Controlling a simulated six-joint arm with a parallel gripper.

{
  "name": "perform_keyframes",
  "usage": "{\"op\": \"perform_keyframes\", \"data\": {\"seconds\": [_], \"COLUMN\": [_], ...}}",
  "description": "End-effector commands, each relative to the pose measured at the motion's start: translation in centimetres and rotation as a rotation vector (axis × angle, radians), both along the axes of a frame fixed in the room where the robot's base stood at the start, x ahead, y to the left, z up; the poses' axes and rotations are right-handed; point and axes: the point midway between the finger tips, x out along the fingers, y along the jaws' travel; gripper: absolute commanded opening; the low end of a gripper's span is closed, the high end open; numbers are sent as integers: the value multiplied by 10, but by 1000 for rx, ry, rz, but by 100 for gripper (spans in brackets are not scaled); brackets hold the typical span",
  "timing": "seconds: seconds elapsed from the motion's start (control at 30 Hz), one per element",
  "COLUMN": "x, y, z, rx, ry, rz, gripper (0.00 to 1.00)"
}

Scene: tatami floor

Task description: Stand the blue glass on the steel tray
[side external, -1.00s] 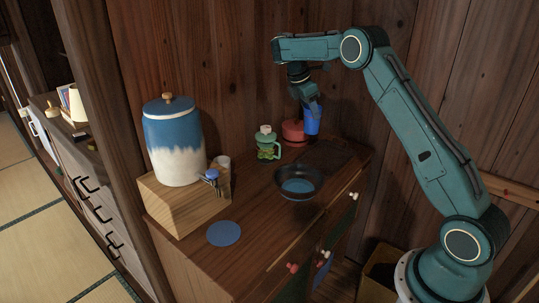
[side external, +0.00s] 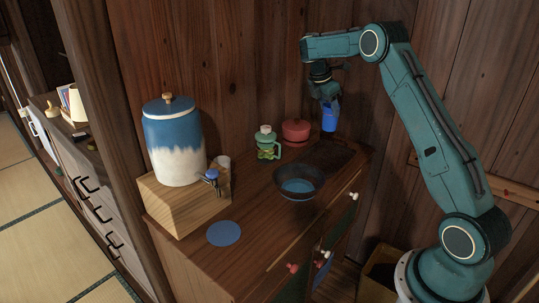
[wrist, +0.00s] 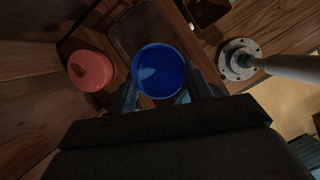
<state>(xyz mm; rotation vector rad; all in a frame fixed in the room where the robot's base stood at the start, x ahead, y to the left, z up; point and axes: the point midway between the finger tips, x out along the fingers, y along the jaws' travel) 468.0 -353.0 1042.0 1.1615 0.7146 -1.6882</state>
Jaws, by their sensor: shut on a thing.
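The blue glass (side external: 330,116) is held upright or nearly so in my gripper (side external: 327,98), above the back right of the cabinet top. In the wrist view, the glass (wrist: 160,72) shows its open mouth between the two fingers. The steel tray (side external: 328,157) looks dark and flat, and lies on the cabinet below the glass, with a gap between them. In the wrist view, the tray (wrist: 135,32) is partly hidden by the glass.
A red lidded pot (side external: 296,131) stands left of the tray, with a green jar (side external: 267,146) farther left. A dark bowl (side external: 298,190) sits in front of the tray. A blue disc (side external: 224,233), wooden block (side external: 184,211) and large canister (side external: 174,145) are at left.

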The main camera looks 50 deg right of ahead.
Motion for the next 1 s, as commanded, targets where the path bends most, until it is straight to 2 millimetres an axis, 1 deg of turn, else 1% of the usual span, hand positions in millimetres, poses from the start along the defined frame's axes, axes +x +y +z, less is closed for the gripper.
{"op": "perform_keyframes", "data": {"seconds": [0.03, 0.3, 0.5, 0.6, 0.73, 1.0], "x": [-1, -1, 0, -1, 0, 0], "y": [-1, 0, 0, 0, 0, 0], "z": [-11, -63, -99, -113, -121, -126], "rx": [1, 2, 2, 1, 0, 0], "ry": [6, 5, 4, 3, 0, 0], "rz": [1, -1, 0, -1, -1, -1], "gripper": [6, 6, 6, 6, 6, 6]}}
